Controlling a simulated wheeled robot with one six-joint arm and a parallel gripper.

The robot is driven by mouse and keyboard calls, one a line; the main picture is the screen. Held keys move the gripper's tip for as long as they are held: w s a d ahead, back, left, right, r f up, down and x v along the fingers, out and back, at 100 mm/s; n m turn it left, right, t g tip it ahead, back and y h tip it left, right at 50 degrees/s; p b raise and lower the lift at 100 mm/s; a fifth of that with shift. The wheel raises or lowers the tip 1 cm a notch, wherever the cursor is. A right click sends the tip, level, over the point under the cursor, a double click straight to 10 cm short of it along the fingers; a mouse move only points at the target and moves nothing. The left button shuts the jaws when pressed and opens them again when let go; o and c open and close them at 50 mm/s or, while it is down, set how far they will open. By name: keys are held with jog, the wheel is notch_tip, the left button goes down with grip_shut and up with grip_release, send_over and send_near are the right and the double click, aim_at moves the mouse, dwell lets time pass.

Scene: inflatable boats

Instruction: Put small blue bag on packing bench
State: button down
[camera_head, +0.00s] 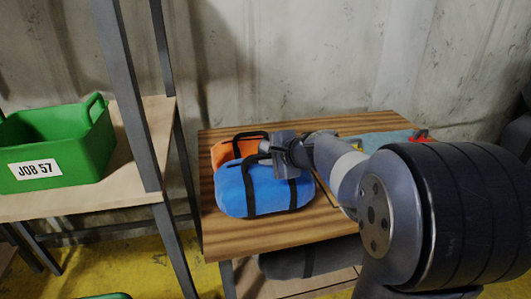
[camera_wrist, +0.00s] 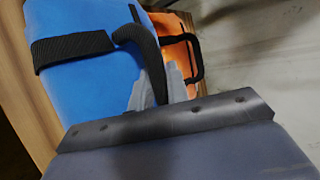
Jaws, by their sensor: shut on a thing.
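A small blue bag (camera_head: 257,190) with black straps is at the left part of the wooden bench top (camera_head: 246,239); I cannot tell whether it rests on the wood or hangs just above it. My gripper (camera_head: 268,153) is over the bag and shut on its black handle. In the wrist view, the gripper's grey fingers (camera_wrist: 161,88) close around the handle of the blue bag (camera_wrist: 92,75). The fingertips are partly hidden by the handle.
An orange bag (camera_head: 232,149) sits right behind the blue one; it also shows in the wrist view (camera_wrist: 177,50). A green bin (camera_head: 62,148) labelled JOB 57 stands on a shelf at left. A dark bag (camera_head: 310,258) lies beneath the bench top. A grey-blue item (camera_head: 385,139) lies at the back right.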

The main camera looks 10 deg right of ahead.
aim_at(268, 170)
notch_tip(268, 170, down, 4)
jog(key=shift+f+b, duration=0.1)
jog(key=shift+b, duration=0.6)
jog(key=c, duration=1.4)
grip_release()
jog(key=shift+f, duration=0.15)
jog(key=shift+o, duration=0.2)
jog(key=shift+s, duration=0.1)
jog(key=p+v, duration=0.1)
jog(key=v, duration=1.1)
jog(key=shift+d, duration=0.1)
